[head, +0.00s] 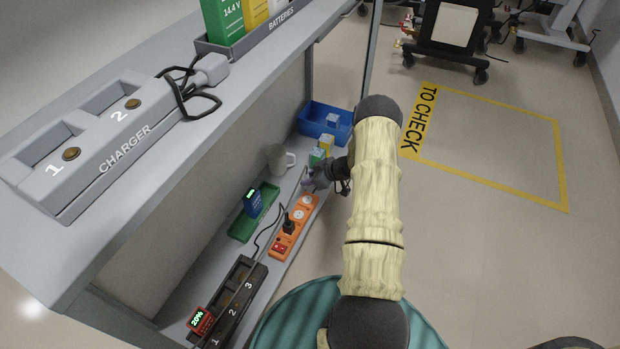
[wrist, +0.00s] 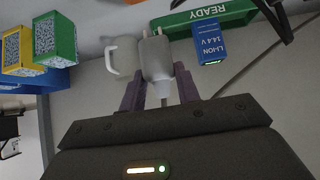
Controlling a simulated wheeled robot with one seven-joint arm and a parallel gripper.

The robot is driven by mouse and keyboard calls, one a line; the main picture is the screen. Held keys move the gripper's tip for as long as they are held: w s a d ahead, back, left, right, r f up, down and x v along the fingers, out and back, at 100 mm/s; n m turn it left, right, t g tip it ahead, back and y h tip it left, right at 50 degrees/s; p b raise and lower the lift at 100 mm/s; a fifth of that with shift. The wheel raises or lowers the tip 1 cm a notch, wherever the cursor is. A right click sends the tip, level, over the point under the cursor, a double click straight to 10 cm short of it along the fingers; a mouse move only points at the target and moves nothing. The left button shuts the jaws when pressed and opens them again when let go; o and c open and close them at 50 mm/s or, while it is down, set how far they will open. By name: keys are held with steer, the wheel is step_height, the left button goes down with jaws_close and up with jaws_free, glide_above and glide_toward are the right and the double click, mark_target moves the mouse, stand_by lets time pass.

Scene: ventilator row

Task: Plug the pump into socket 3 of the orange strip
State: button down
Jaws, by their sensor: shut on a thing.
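The orange strip (head: 284,240) lies on the lower shelf. It has a red switch at its near end, a black plug (head: 288,226) in one socket, and two pale sockets beyond that look empty. My gripper (head: 314,181) is low over the shelf, just past the strip's far end. In the wrist view its purple fingers (wrist: 160,92) are shut on a light grey plug (wrist: 157,62), whose pins point away from the gripper. In the head view the plug is hard to make out. I cannot make out the pump itself or the socket numbers.
A grey mug (head: 277,159), a green tray (head: 240,227) with a blue battery (head: 254,203), and a black charger (head: 236,306) with a red battery share the shelf. Small boxes (head: 326,146) and a blue bin (head: 312,114) stand beyond. The upper counter (head: 225,105) overhangs.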

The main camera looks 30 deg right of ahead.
mark_target(310, 188)
steer(key=shift+d, duration=0.1)
steer(key=shift+f, duration=0.1)
steer(key=shift+f+b, duration=1.95)
steer(key=shift+f, duration=0.1)
steer(key=shift+f+b, duration=0.7)
steer(key=shift+f, duration=0.1)
steer(key=shift+r, duration=0.1)
steer(key=shift+f+p, duration=0.2)
steer(key=shift+p, duration=0.2)
steer(key=shift+f+b, duration=0.75)
steer(key=shift+f, duration=0.45)
stand_by(0.4)
